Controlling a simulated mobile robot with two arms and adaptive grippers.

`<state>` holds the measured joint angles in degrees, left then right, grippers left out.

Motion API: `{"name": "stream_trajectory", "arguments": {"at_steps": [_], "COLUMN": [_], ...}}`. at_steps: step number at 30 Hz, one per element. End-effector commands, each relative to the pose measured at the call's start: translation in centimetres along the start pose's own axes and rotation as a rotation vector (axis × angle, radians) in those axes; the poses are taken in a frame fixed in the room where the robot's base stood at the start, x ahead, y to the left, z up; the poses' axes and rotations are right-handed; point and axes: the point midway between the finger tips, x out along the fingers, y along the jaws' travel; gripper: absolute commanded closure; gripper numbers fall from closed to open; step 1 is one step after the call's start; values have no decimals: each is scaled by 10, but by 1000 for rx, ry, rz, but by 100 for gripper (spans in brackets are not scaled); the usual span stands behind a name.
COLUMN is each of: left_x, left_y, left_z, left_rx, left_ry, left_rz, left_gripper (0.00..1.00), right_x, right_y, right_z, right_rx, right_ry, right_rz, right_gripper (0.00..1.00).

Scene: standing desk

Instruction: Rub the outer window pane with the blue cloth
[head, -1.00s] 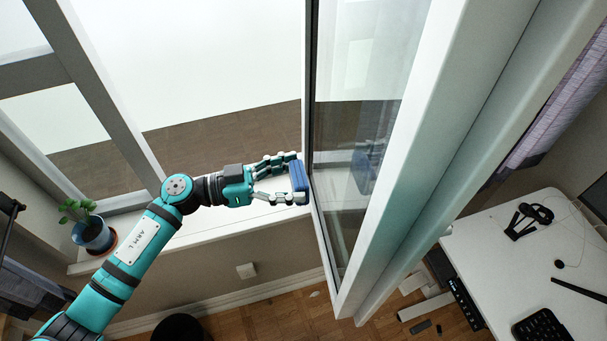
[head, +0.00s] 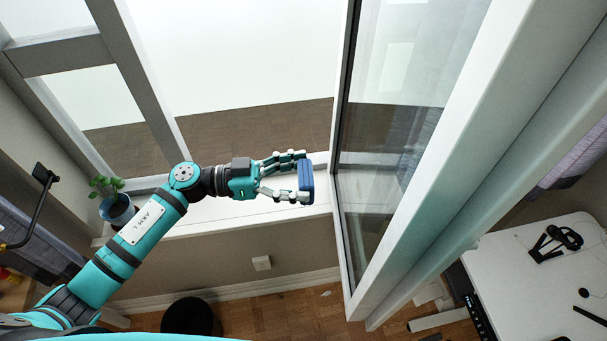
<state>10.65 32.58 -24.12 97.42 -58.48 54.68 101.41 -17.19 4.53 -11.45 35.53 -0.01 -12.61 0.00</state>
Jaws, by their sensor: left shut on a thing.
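The blue cloth (head: 306,182) is a small folded block in the head view, held at the fingertips of my left gripper (head: 297,177). The left gripper is shut on it. The open window sash stands just right of the cloth, with its glass pane (head: 385,165) framed in white (head: 440,215). A gap shows between the cloth and the sash's left edge, so they look apart. My right gripper is not in view.
A potted plant (head: 117,209) stands on the white window sill (head: 240,215) at the left. A white desk (head: 520,275) with a headset (head: 556,243) is at the right. A dark round bin (head: 190,317) stands on the wooden floor below.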

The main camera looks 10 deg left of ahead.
Motion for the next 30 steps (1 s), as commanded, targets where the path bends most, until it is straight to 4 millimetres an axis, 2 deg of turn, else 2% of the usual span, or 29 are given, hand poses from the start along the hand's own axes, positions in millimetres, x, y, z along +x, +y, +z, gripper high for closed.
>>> {"name": "stream_trajectory", "arguments": {"at_steps": [16, 30], "left_x": [6, 55], "left_y": [0, -1], "left_z": [0, 12], "left_rx": [1, 1], "left_ry": [2, 3], "left_rz": [0, 1], "left_gripper": [47, 47], "right_x": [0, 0], "right_y": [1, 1], "right_z": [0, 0], "right_rx": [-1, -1], "right_ry": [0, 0], "right_rz": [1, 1], "right_gripper": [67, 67]}}
